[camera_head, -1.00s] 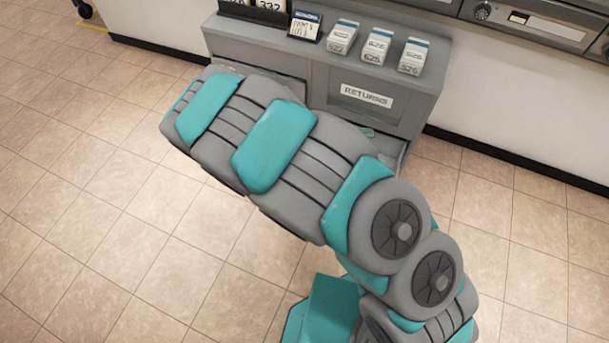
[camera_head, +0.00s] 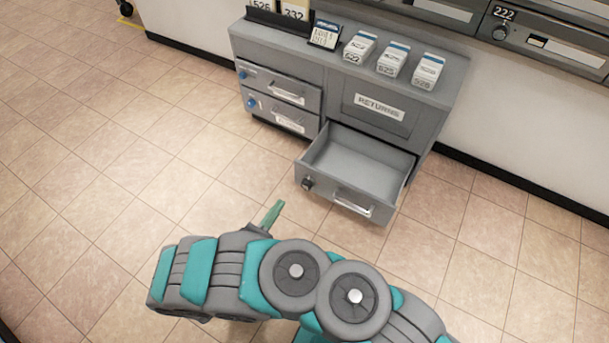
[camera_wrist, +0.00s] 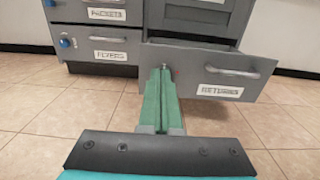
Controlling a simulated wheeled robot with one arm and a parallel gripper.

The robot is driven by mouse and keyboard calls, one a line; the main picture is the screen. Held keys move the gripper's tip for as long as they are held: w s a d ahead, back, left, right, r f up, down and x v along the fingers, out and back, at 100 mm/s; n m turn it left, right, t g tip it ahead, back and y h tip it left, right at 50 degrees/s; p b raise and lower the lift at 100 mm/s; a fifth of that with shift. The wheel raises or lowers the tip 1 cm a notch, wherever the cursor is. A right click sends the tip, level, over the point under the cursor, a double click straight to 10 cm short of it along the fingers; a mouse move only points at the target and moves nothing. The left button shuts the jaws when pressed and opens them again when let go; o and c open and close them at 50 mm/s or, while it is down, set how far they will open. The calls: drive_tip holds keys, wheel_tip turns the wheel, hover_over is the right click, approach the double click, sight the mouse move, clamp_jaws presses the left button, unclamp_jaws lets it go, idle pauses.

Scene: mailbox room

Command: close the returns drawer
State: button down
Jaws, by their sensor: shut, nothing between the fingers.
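The returns drawer (camera_head: 352,170) is the lower right drawer of the grey cabinet. It stands pulled out, and its inside looks empty. In the wrist view its front (camera_wrist: 205,72) carries a metal bar handle and a label reading RETURNS. My gripper (camera_head: 274,212) is shut and empty, in front of the drawer and to its lower left in the head view. In the wrist view the green fingers (camera_wrist: 161,85) point forward together, overlapping the left part of the drawer front. I cannot tell whether they touch it.
The cabinet top (camera_head: 445,75) holds several small white boxes and cards. Two shut drawers (camera_head: 283,105) are on the cabinet's left side. Wall mailboxes (camera_head: 545,45) hang at the upper right. The tiled floor (camera_head: 110,160) to the left is clear.

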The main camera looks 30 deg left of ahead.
sight(306, 167)
drive_tip(key=w, duration=0.9)
drive_tip(key=w+d, duration=0.1)
drive_tip(key=w, duration=0.3)
drive_tip(key=shift+w, duration=0.3)
drive_tip(key=shift+w, duration=0.1)
